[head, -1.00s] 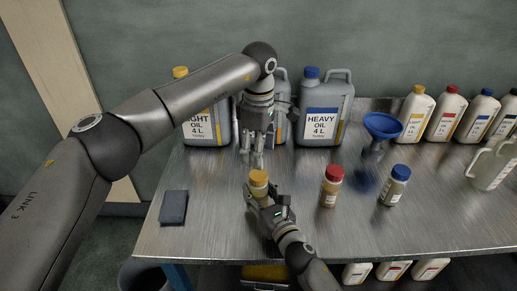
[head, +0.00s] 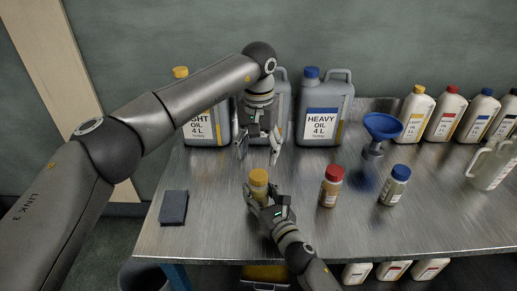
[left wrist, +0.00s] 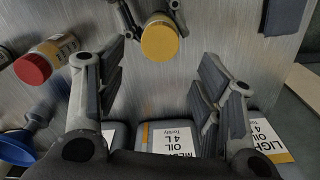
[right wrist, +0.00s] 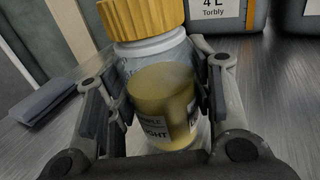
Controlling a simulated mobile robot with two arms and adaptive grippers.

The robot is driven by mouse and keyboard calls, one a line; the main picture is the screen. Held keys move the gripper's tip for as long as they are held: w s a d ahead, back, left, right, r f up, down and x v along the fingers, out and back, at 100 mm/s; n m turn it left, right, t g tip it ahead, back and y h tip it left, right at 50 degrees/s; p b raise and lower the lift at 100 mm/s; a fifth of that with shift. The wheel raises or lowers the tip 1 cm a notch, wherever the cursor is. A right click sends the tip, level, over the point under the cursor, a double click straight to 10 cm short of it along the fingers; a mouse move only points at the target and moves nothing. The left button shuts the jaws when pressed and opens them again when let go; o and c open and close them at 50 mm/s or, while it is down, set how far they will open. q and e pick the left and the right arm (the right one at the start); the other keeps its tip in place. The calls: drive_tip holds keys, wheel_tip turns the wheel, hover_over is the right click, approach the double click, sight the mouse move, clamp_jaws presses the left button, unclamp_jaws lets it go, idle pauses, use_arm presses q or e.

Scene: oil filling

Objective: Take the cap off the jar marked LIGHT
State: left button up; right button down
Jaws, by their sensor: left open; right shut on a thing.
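The jar marked LIGHT (right wrist: 160,95) stands upright near the front of the table, with pale yellow oil inside. Its yellow cap (head: 259,177) is on; the cap also shows in the left wrist view (left wrist: 159,38) and the right wrist view (right wrist: 142,18). My right gripper (head: 262,205) is shut around the jar's body, below the cap. My left gripper (head: 258,155) is open and empty, fingers pointing down, above and behind the cap. In the left wrist view the cap is beyond the open fingers, not between them.
A red-capped jar (head: 331,187) and a blue-capped jar (head: 394,186) stand to the right. A blue funnel (head: 382,127) is behind them. Large oil cans, such as HEAVY OIL (head: 322,110), line the back. A dark pad (head: 173,208) lies left. White bottles stand back right.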

sight(259, 174)
use_arm(q)
drive_tip(key=shift+f+m, duration=0.2)
drive_tip(key=shift+m, duration=0.1)
use_arm(e)
drive_tip(key=shift+f, duration=0.1)
use_arm(q)
drive_tip(key=shift+f, duration=3.85)
